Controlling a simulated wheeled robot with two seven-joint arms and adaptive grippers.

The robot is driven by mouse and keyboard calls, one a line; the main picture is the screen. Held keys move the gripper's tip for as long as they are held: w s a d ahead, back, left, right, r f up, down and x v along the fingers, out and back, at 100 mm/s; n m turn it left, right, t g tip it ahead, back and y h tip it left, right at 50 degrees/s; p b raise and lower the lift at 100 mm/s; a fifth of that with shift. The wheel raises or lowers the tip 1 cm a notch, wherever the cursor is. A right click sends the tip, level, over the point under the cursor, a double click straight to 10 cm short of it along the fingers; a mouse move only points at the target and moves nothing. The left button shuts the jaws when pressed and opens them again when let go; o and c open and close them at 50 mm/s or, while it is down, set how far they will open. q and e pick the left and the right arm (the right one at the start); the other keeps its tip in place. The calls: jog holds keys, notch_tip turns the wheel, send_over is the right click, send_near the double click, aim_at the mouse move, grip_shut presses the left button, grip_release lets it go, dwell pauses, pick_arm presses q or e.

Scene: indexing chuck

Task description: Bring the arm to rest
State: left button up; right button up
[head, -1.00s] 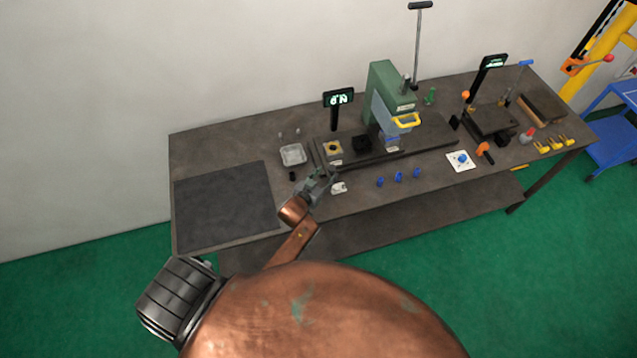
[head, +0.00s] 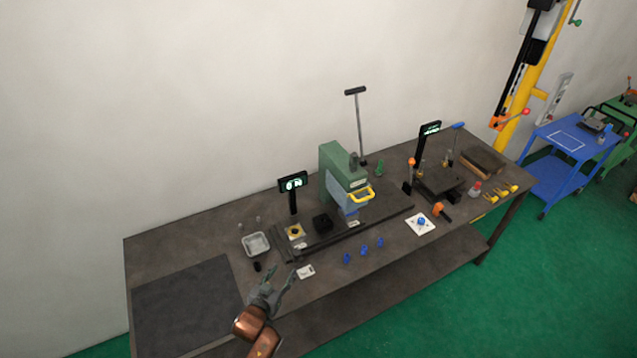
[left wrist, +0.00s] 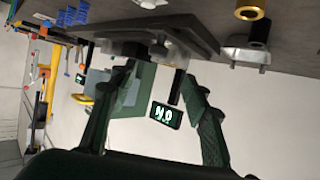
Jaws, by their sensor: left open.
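In the left wrist view the gripper (left wrist: 158,78) shows both dark fingers apart. The bench surface lies across the top of that view, and a lit display (left wrist: 166,115) shows beyond the fingers. Whether the fingers touch anything cannot be told. My right gripper is not in view.
A green press (head: 335,170) with a yellow handle stands mid-bench beside a display (head: 292,182). A dark mat (head: 185,300) is a bare area at left.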

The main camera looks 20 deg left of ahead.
pick_arm(q)
jog(key=s+a+g, duration=0.2)
jog(key=s+g, duration=0.1)
jog(key=s, duration=0.7)
jog(key=s+a+g+y, duration=0.1)
jog(key=s+g, duration=0.3)
jog(key=s, duration=0.6)
jog(key=s+a+g, duration=0.2)
jog(key=s+g, duration=0.1)
jog(key=s, duration=0.7)
notch_tip(320, 180, down, 35)
jog(key=d+b, duration=0.2)
jog(key=b, duration=0.7)
jog(key=s+f+b, duration=0.3)
jog(key=s+f, duration=0.4)
jog(key=f, duration=0.3)
jog(key=s+f+m+g+b, duration=0.1)
jog(key=s+f+b, duration=0.2)
jog(key=s+f, duration=0.4)
jog(key=s+f+g+b, duration=0.1)
jog(key=s+f+b, duration=0.2)
jog(key=f, duration=1)
jog(key=s, duration=0.3)
jog(key=shift+s+f+h, duration=0.15)
jog(key=shift+s+h, duration=0.25)
